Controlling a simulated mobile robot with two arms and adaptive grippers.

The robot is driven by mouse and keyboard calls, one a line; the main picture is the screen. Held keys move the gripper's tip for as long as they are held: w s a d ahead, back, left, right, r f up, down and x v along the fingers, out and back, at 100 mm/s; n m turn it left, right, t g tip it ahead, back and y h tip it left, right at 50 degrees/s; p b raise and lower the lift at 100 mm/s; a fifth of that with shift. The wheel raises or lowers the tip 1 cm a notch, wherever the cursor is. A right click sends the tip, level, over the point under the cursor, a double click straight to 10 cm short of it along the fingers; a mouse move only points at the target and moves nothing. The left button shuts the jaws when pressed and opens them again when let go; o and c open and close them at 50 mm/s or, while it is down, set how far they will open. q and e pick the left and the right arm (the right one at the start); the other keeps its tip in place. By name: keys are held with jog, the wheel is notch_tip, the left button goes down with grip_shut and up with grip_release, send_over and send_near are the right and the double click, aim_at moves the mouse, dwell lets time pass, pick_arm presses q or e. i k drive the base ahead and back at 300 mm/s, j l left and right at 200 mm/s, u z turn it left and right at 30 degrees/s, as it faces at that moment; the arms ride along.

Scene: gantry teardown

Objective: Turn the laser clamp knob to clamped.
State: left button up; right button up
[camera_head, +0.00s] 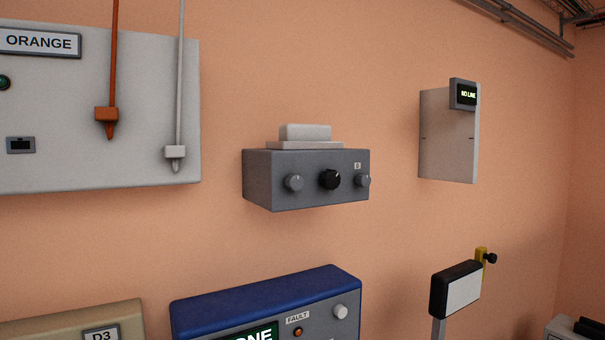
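No knob in view carries a readable "laser clamp" label, so I cannot tell for certain which one it is. A light block (305,132) sits on top of the box. At lower right, a yellow bracket (481,264) with a small black knob (491,258) stands behind a black-framed white plate (464,294). Neither gripper is in view.
A white box (448,141) at right has a display (466,95) reading "NO LINE". A blue unit (265,299) with a fault label is below the grey box. Bare wall surrounds the grey box.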

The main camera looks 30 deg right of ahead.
aim_at(294, 183)
jog(key=l+u, duration=0.15)
jog(key=l, duration=1.35)
